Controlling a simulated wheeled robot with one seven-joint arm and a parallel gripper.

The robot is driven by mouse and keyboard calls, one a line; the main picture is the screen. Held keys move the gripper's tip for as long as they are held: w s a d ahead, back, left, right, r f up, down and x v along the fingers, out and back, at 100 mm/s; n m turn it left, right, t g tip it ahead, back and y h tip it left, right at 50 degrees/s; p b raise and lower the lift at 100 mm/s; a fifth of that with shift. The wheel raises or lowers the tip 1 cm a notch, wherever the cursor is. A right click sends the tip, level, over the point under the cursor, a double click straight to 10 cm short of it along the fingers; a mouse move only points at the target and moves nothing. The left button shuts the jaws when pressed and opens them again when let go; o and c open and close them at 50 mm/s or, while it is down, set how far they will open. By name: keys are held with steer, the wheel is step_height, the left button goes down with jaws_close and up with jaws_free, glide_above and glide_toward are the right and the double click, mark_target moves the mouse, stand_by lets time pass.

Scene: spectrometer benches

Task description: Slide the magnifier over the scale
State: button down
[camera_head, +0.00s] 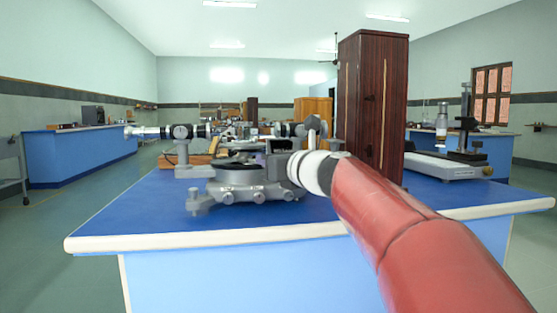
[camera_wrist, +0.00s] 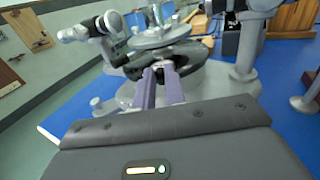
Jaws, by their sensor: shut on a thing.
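The spectrometer stands on the blue bench, with a dark round disc (camera_head: 238,171) above its grey base (camera_head: 260,192). In the wrist view the dark disc (camera_wrist: 200,72) lies just beyond my gripper (camera_wrist: 166,72). My gripper's two purple-grey fingers are close together, shut on a small part at the disc's near edge. That part is mostly hidden between the fingertips, and I cannot make out the magnifier's lens or the scale marks. In the head view my red and white arm reaches in from the right, and the fingers are hard to tell from the instrument.
A tall dark wooden cabinet (camera_head: 372,105) stands on the bench right of the spectrometer. A microscope-like instrument (camera_head: 447,160) is farther right. The spectrometer's tube (camera_head: 181,131) extends left. The bench's front left top (camera_head: 130,222) is clear.

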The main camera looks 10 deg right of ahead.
steer(key=shift+s+a, duration=0.15)
steer(key=shift+a, duration=0.4)
steer(key=shift+s+a, duration=0.15)
steer(key=shift+a, duration=0.6)
steer(key=c, duration=1.5)
jaws_free()
steer(key=shift+s+a, duration=0.1)
steer(key=shift+a, duration=0.1)
steer(key=shift+o, duration=0.2)
steer(key=shift+d, duration=0.1)
steer(key=shift+s+d, duration=0.25)
steer(key=shift+s, duration=0.05)
steer(key=v, duration=0.7)
